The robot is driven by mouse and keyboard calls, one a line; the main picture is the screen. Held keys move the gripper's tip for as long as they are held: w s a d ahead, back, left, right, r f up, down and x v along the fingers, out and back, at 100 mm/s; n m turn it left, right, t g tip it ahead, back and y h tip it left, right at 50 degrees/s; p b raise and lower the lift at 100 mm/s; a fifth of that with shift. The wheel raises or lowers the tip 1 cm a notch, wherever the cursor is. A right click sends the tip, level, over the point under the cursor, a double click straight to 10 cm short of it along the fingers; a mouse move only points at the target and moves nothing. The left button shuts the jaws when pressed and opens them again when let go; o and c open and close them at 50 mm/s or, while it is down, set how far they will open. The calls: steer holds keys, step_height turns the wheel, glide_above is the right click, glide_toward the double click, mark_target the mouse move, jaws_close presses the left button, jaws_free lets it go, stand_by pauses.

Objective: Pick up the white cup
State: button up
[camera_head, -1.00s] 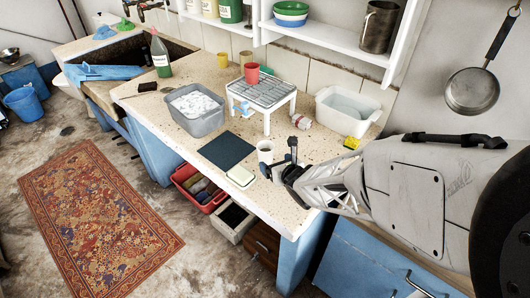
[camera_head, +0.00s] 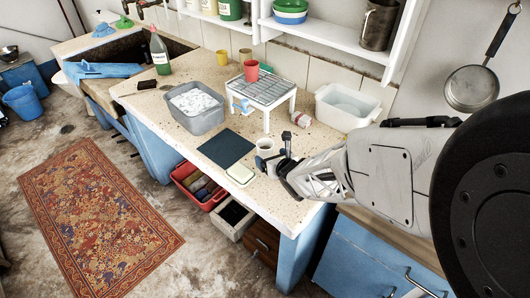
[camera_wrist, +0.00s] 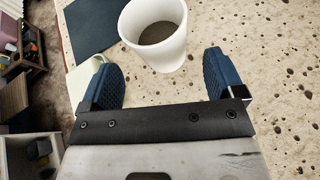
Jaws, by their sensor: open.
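The white cup (camera_head: 265,147) stands upright on the speckled stone counter, near its front right part. In the wrist view the cup (camera_wrist: 155,50) is just ahead of my gripper (camera_wrist: 161,82), in line with the gap between the two blue fingers. The fingers are apart, with nothing held between them. In the head view my gripper (camera_head: 276,163) is low over the counter, close to the cup's right side. Whether a finger touches the cup cannot be told.
A white rack (camera_head: 262,90) with a red cup (camera_head: 251,71), a grey tub (camera_head: 194,108) and a white basin (camera_head: 347,106) stand behind. The counter's front edge is near.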

mark_target(269, 152)
steer(key=shift+x, duration=2.3)
steer(key=shift+c, duration=0.2)
steer(key=c, duration=1)
steer(key=shift+r, duration=0.2)
steer(key=shift+c, duration=0.2)
steer(key=shift+r, duration=0.6)
step_height(269, 152, up, 2)
steer(key=shift+r, duration=0.1)
steer(key=s+d, duration=0.1)
steer(key=s, duration=0.4)
steer(key=s+d+r, duration=0.1)
steer(key=s, duration=0.4)
steer(key=s+d, duration=0.1)
steer(key=s, duration=0.4)
steer(key=shift+s+r, duration=0.15)
steer(key=shift+s, duration=0.2)
